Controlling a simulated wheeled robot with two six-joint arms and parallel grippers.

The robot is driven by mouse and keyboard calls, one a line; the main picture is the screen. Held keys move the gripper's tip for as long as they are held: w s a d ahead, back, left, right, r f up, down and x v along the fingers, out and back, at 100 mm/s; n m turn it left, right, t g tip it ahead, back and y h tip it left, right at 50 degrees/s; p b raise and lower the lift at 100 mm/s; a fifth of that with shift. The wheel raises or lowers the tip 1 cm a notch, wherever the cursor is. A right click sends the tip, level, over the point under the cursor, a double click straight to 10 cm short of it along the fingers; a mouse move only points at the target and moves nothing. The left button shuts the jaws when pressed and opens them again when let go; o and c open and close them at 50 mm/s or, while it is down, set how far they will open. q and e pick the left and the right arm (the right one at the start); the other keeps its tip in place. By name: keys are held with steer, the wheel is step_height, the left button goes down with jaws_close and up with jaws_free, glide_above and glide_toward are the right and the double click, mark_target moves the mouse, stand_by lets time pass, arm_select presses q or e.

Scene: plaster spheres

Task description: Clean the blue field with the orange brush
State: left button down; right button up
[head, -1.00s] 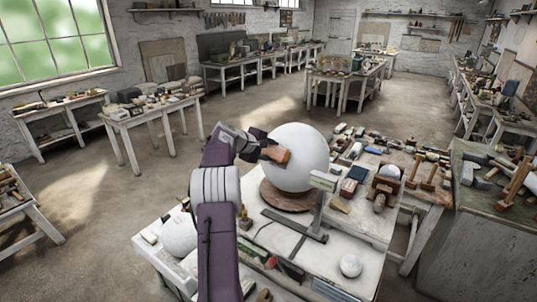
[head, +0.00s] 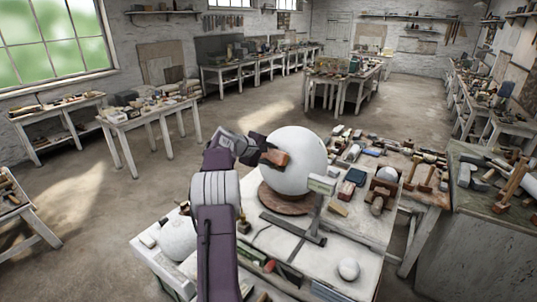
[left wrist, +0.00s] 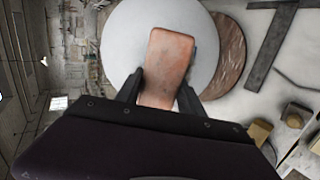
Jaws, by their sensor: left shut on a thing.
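The orange brush (head: 279,158) is a brick-shaped block in my left gripper (head: 263,153), against the left side of a large white plaster sphere (head: 305,155). In the left wrist view the fingers of my left gripper (left wrist: 161,92) are shut on the sides of the brush (left wrist: 168,58), which covers part of the sphere (left wrist: 128,40). A thin bluish sliver (left wrist: 195,52) shows at the brush's right edge; it may be part of the blue field, which is otherwise hidden. I cannot tell whether the brush touches the sphere. My right gripper is not in view.
The sphere rests on a round brown base (head: 287,201) on a cluttered white worktable (head: 335,248). A small white ball (head: 348,268) and a larger one (head: 178,238) are nearer. Tools crowd the right side.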

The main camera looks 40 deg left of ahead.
arm_select(q)
steer(key=shift+w+f, duration=0.1)
steer(key=shift+w, duration=0.05)
steer(key=shift+d+f+b, duration=0.1)
steer(key=shift+d+b, duration=0.35)
steer(key=shift+b, duration=0.2)
steer(key=shift+d, duration=0.1)
steer(key=shift+d+b, duration=0.5)
steer(key=shift+d, duration=0.05)
